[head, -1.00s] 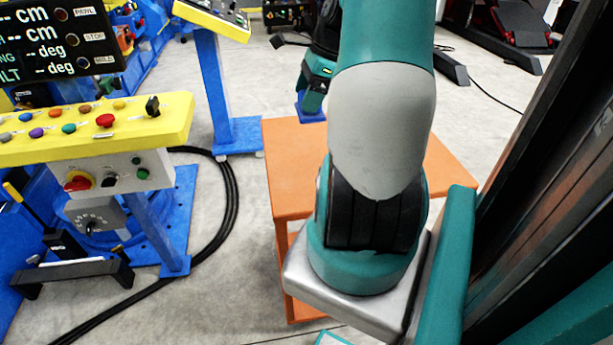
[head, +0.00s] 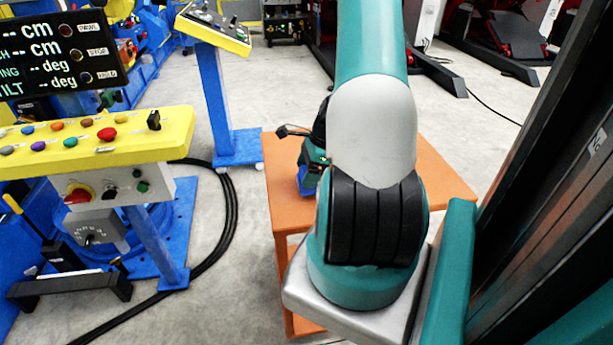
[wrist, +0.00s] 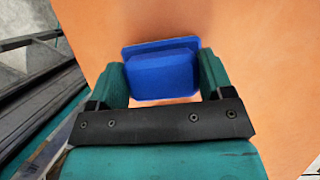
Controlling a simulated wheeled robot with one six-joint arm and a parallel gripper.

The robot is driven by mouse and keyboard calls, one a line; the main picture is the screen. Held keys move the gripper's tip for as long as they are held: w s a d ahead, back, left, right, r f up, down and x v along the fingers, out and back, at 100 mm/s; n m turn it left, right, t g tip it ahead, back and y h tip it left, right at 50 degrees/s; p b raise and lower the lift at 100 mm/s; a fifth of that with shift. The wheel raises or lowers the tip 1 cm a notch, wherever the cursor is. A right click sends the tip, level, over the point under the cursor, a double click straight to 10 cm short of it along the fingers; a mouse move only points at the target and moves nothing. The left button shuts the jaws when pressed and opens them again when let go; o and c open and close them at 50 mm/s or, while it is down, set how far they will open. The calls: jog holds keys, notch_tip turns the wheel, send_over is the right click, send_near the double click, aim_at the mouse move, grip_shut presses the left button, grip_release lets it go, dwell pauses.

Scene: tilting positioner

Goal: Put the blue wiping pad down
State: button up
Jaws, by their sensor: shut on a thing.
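The blue wiping pad (wrist: 162,72) is between the two green fingers of my gripper (wrist: 165,80) in the wrist view. My gripper is shut on it. The orange table top (wrist: 270,70) fills most of the background behind the pad. In the head view my gripper (head: 307,182) is over the left part of the orange table (head: 283,185), and a blue edge of the pad (head: 304,184) shows below it. My arm hides part of the table. I cannot tell whether the pad touches the top.
A yellow control desk (head: 100,138) with coloured buttons stands at the left, with a dark display (head: 55,52) above. A second yellow panel (head: 215,28) stands on a blue post behind. A black cable (head: 232,215) curves over the floor. The table's front left is bare.

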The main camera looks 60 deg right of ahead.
jog(key=shift+f+p, duration=0.35)
jog(key=shift+f, duration=0.65)
jog(key=shift+c, duration=0.4)
jog(key=o, duration=1)
jog(key=shift+o, duration=0.2)
jog(key=shift+f, duration=0.1)
jog(key=shift+f+b, duration=0.25)
jog(key=shift+b, duration=0.25)
jog(key=b+v, duration=0.1)
jog(key=v, duration=1.6)
jog(key=shift+a+r+b, duration=0.2)
jog(key=shift+r+b, duration=0.1)
jog(key=shift+r, duration=0.2)
